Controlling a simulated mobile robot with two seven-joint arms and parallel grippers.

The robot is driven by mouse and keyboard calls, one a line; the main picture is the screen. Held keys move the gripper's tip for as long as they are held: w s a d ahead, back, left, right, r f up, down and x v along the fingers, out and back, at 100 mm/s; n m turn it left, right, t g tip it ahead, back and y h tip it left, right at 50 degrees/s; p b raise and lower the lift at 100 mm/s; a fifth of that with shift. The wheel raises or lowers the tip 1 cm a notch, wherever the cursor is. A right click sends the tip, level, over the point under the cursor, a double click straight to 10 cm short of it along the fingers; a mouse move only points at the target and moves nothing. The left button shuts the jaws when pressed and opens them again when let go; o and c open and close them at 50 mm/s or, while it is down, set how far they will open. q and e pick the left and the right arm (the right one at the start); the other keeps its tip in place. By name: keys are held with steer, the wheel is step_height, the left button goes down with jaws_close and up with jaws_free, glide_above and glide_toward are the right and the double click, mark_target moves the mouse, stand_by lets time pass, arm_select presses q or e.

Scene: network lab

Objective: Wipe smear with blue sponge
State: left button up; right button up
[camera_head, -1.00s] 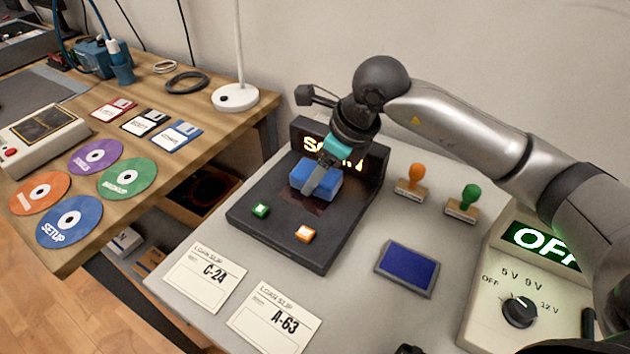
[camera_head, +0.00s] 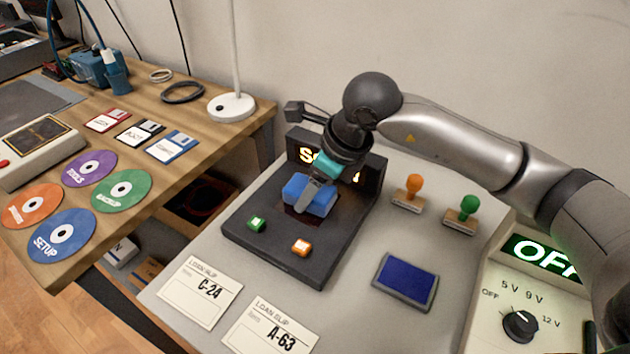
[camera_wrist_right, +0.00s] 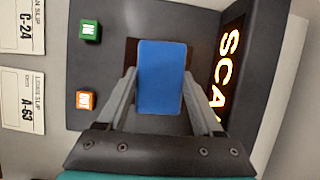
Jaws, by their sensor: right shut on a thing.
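The blue sponge (camera_head: 319,201) is over the dark plate of the scanner (camera_head: 262,261), between my right gripper's fingers. My right gripper (camera_head: 308,203) is shut on the sponge and points down at the plate. In the right wrist view the sponge (camera_wrist_right: 161,77) sits between the two fingers of the gripper (camera_wrist_right: 158,92), above a dark reddish-brown patch (camera_wrist_right: 131,50) that shows at its edge. This patch may be the smear or the scanner window; most of it is hidden under the sponge. I cannot tell whether the sponge touches the plate. My left gripper is not in view.
The scanner has a green button (camera_head: 256,223), an orange button (camera_head: 301,247) and a raised lit sign (camera_head: 308,155). Two stamps (camera_head: 408,194) and a blue ink pad (camera_head: 405,281) stand to its right. Loan slips (camera_head: 200,291) lie in front. A power supply (camera_head: 525,290) is at far right.

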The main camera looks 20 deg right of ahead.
mark_target(290, 219)
steer(key=shift+s+a+f, duration=0.2)
steer(key=shift+s+a, duration=0.65)
steer(key=shift+a, duration=0.2)
steer(key=shift+s+a+f, duration=0.15)
steer(key=shift+s+a, duration=0.65)
steer(key=shift+a, duration=0.25)
steer(key=shift+d+r+p, duration=0.1)
steer(key=shift+r+p, duration=0.45)
steer(key=shift+r, duration=0.05)
steer(key=r+p, duration=0.2)
steer(key=w+r+p, duration=0.1)
steer(key=r, duration=0.2)
steer(key=shift+p, duration=0.4)
steer(key=shift+d, duration=0.1)
step_height(290, 219, up, 3)
steer(key=shift+r+p, duration=0.1)
steer(key=shift+p, duration=0.8)
